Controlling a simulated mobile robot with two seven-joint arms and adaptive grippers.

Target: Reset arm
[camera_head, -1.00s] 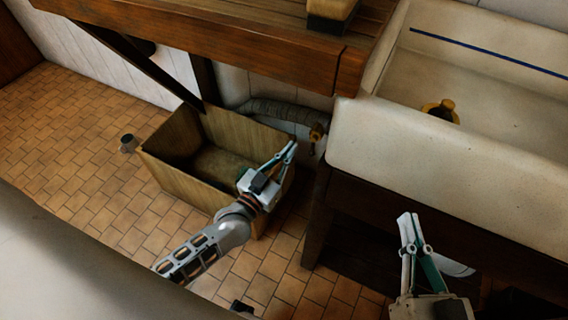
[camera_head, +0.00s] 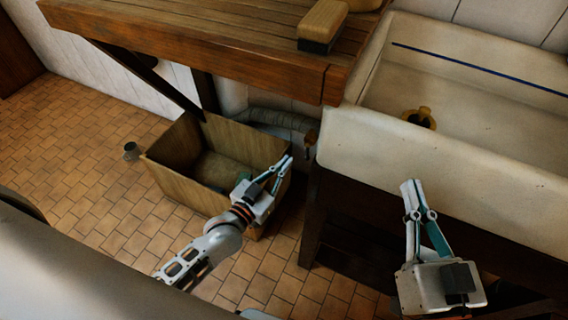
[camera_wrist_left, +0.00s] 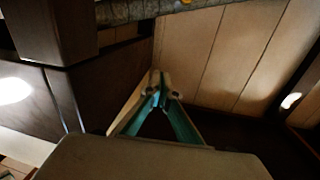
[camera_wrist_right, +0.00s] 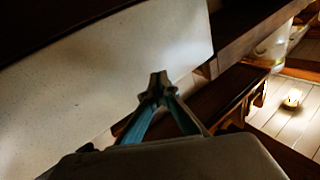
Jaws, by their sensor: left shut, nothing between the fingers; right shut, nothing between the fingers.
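My left gripper (camera_head: 285,163) is in the head view, over the right end of the wooden box on the floor. Its fingers are closed together and empty, and they also show in the left wrist view (camera_wrist_left: 158,76). My right gripper (camera_head: 411,186) is in front of the sink's outer wall. Its fingertips are together and empty, and they also show in the right wrist view (camera_wrist_right: 158,78).
The open wooden box (camera_head: 172,177) stands on the tiled floor, with something greenish inside. A pale sink (camera_head: 450,170) is at the right. A wooden counter (camera_head: 190,45) holds a brush-like block (camera_head: 322,22). A small dark cup (camera_head: 131,150) is left of the box. Floor at left is clear.

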